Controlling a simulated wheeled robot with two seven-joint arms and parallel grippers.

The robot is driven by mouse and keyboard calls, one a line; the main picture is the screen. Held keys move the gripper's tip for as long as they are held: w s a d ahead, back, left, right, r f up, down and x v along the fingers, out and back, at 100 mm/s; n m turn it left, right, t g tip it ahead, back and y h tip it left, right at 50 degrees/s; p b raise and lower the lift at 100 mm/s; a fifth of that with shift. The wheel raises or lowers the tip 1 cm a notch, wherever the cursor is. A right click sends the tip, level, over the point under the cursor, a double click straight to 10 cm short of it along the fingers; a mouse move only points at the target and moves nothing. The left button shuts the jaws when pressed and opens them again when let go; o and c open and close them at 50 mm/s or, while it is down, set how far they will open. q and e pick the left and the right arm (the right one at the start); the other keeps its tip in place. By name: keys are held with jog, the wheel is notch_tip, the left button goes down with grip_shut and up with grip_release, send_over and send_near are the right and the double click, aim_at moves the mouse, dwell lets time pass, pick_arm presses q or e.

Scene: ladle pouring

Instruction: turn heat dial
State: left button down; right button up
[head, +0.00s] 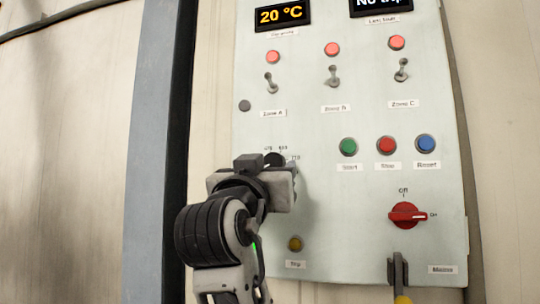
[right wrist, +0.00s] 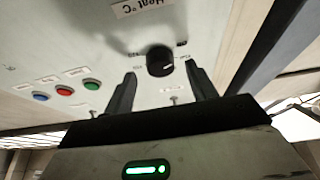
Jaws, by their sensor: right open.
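The black heat dial (right wrist: 160,60) shows in the right wrist view under a "Heat °C" label, with a pale pointer line on its face. In the head view the dial (head: 275,158) is mostly hidden behind my right gripper (head: 268,170). In the right wrist view my right gripper (right wrist: 162,88) is open, with one finger on each side below the dial. I see no finger touching it. The temperature display (head: 282,15) reads 20 °C. My left gripper is in neither view.
The grey control panel (head: 330,225) carries several toggle switches, red lamps, green, red and blue buttons (head: 425,144), a yellow button (head: 295,243) and a red rotary switch (head: 407,215). A dark part with a yellow piece (head: 398,290) sits at the panel's lower edge.

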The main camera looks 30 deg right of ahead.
jog(key=shift+x, duration=1.05)
jog(key=c, duration=1)
